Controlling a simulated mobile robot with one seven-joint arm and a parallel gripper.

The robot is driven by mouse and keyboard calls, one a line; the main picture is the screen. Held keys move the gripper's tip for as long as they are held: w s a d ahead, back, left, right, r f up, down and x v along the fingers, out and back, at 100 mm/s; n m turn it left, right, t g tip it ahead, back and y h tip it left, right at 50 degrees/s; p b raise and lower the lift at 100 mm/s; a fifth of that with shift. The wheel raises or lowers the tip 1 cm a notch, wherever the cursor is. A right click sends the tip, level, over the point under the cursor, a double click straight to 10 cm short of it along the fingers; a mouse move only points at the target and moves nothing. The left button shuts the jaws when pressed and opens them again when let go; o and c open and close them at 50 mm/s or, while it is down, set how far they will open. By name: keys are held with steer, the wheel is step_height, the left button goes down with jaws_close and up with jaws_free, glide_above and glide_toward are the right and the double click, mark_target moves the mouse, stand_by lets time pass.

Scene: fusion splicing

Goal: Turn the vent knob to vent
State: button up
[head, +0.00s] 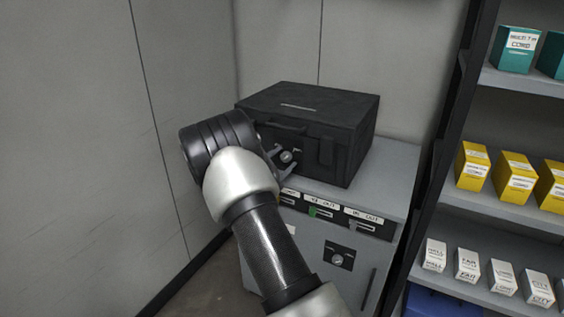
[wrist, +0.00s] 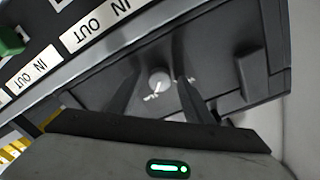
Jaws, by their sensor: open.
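The vent knob (head: 287,156), small, round and pale grey, is on the front face of a black box (head: 345,130). In the wrist view the knob (wrist: 159,77) shows a light pointer line, with small white markings beside it that are too blurred to read. My gripper (head: 283,161) is at the box front with its jaws open. Its two dark fingers stand on either side of the knob in the wrist view, with a gap visible around it. I cannot tell how deep the fingertips reach over the knob.
The box stands on a grey cabinet (head: 397,165) with IN and OUT labelled slots below. A second knob on a black plate (head: 340,256) is lower on the cabinet. Shelves with teal, yellow and white boxes (head: 517,175) stand at right. Walls are close behind and left.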

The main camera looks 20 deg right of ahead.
steer(key=c, duration=1.1)
steer(key=shift+o, duration=0.2)
steer(key=n+p, duration=0.1)
steer(key=n, duration=0.3)
steer(key=shift+n+p, duration=0.35)
steer(key=shift+n, duration=0.05)
steer(key=n+p, duration=0.1)
steer(key=n, duration=0.3)
steer(key=shift+n, duration=0.4)
steer(key=n+p, duration=0.1)
steer(key=n, duration=0.3)
steer(key=shift+n+p, duration=0.3)
steer(key=shift+f+n+t+p, duration=0.15)
steer(key=shift+n+t+p, duration=0.3)
steer(key=shift+n, duration=1.65)
